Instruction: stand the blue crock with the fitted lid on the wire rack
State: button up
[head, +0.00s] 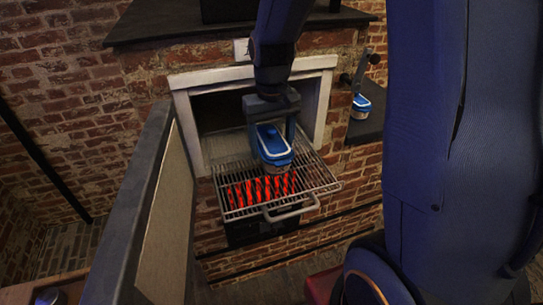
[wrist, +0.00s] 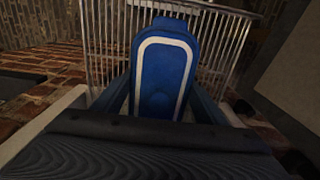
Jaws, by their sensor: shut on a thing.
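The blue crock (head: 274,147) has a blue lid with a pale outline, and its lower part looks clear or grey. My gripper (head: 273,132) is shut on it from above, one finger on either side. The crock hangs over the middle of the wire rack (head: 322,183), roughly upright; I cannot tell whether its base touches the bars. In the wrist view the lid (wrist: 163,75) fills the space between the fingers, with the rack (wrist: 112,35) beyond it. The rack sticks out of a white-framed wall opening, with red glowing bars showing beneath it.
A second jar (head: 361,104) with a blue lid stands on a dark ledge (head: 368,127) at the right. An open door (head: 165,220) stands left of the rack. The rack's handle (head: 291,209) juts out in front. Bare bars show on its right side.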

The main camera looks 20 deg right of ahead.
aim_at(272, 132)
jog(key=shift+f+p, duration=0.45)
jog(key=shift+f, duration=1.7)
jog(key=o, duration=1.6)
jog(key=shift+f, duration=0.15)
notch_tip(272, 132, up, 11)
jog(key=b, duration=0.2)
jog(key=shift+b, duration=0.35)
jog(key=shift+r, duration=0.4)
jog(key=shift+s, duration=0.15)
jog(key=shift+t, duration=0.8)
jog(key=s+f, duration=0.5)
jog(key=s, duration=0.1)
jog(key=s+f, duration=0.3)
jog(key=s, duration=0.1)
jog(key=shift+f, duration=0.3)
